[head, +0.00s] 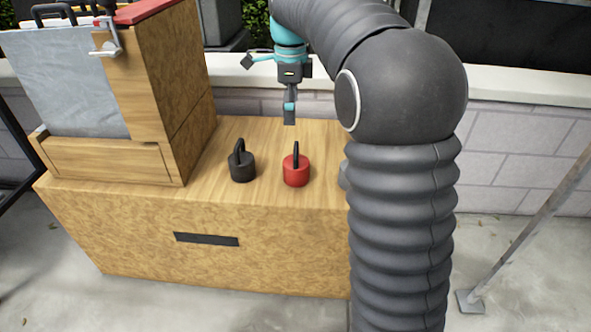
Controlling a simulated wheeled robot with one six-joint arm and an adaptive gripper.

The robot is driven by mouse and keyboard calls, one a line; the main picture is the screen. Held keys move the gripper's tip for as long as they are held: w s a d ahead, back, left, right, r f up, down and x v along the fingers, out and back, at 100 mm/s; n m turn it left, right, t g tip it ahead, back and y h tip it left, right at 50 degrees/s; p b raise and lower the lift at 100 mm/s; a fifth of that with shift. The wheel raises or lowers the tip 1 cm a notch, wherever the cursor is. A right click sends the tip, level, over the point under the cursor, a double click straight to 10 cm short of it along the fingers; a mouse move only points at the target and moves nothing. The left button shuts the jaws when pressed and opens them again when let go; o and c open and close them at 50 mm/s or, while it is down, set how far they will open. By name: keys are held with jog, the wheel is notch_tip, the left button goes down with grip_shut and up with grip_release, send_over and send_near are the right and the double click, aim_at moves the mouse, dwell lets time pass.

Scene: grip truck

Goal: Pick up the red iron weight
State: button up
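The red iron weight (296,171) stands upright on the wooden counter, its black handle pointing up. A black weight (242,167) of similar shape stands just left of it. My gripper (289,115) hangs above and slightly behind the red weight, pointing down, apart from it. The gripper is seen edge-on, so the gap between its fingers does not show. Nothing is seen held in it.
A tall wooden cabinet (172,85) with a grey panel stands on the counter's left. The wooden counter (222,200) has bare room around the weights. A low brick wall (505,145) runs behind. A metal post (525,230) stands at right.

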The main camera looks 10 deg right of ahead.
jog(key=b, duration=0.1)
send_over(296, 161)
jog(key=a, duration=0.1)
jog(key=f, duration=0.8)
jog(key=shift+w+f, duration=0.15)
jog(key=shift+w, duration=0.15)
jog(key=f, duration=0.1)
jog(key=f+b, duration=0.1)
jog(key=f, duration=0.1)
jog(key=d+f, duration=0.1)
jog(key=shift+s+f, duration=0.25)
jog(key=shift+f, duration=0.4)
jog(key=c, duration=1.9)
notch_tip(296, 161, up, 10)
jog(key=shift+f+p, duration=0.1)
jog(key=shift+p, duration=0.6)
grip_shut()
jog(key=shift+r, duration=0.25)
jog(key=shift+d, duration=0.1)
